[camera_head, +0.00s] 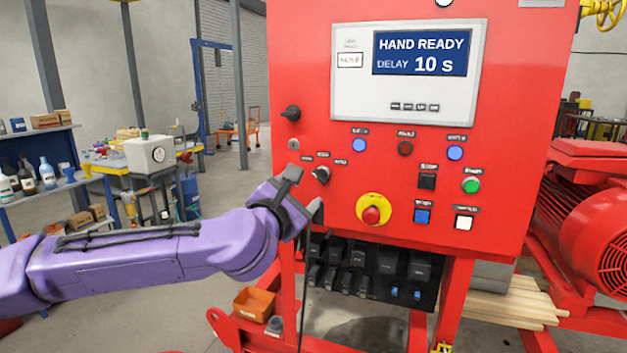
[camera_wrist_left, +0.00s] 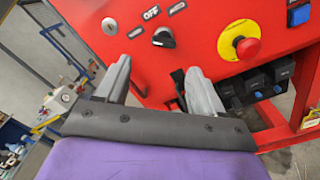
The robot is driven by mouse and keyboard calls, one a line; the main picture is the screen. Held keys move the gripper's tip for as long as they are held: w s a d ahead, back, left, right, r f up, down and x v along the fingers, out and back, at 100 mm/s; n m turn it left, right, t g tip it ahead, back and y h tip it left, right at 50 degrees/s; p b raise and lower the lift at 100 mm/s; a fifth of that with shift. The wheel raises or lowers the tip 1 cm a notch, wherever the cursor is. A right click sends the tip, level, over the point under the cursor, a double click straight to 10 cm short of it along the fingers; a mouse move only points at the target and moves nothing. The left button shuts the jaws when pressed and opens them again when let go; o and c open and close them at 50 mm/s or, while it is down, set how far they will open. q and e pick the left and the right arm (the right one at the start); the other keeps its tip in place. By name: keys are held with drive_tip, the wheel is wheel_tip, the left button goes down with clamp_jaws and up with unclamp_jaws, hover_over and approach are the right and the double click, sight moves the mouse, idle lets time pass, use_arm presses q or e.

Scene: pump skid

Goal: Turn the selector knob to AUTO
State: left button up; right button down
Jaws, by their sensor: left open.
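The selector knob (camera_head: 320,175) is a black rotary knob on the red panel (camera_head: 500,225), below and left of the display. The display (camera_head: 424,54) reads HAND READY, DELAY 10 s. My left gripper (camera_head: 303,190) is open and empty, just left of and below the knob. In the left wrist view its two grey fingers (camera_wrist_left: 157,67) are spread, with the knob beyond their tips and between them. My right gripper is not in view.
A red emergency button (camera_head: 371,214) on a yellow ring sits right of the knob. Another black handle (camera_head: 291,113) is above left. Blue, black, green and white buttons fill the panel's right. Black devices (camera_head: 365,272) sit below. A red motor (camera_head: 595,225) stands at right.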

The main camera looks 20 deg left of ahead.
sight(318, 178)
use_arm(q)
drive_tip(key=w, duration=0.2)
drive_tip(key=w+p, duration=0.1)
drive_tip(key=w, duration=0.2)
drive_tip(key=w+d+p, duration=0.1)
drive_tip(key=w, duration=0.2)
drive_tip(key=shift+w+r, duration=0.1)
drive_tip(key=shift+w, duration=0.05)
drive_tip(key=shift+w+p, duration=0.3)
drive_tip(key=shift+w, duration=0.05)
drive_tip(key=shift+s, duration=0.1)
drive_tip(key=shift+c, duration=0.3)
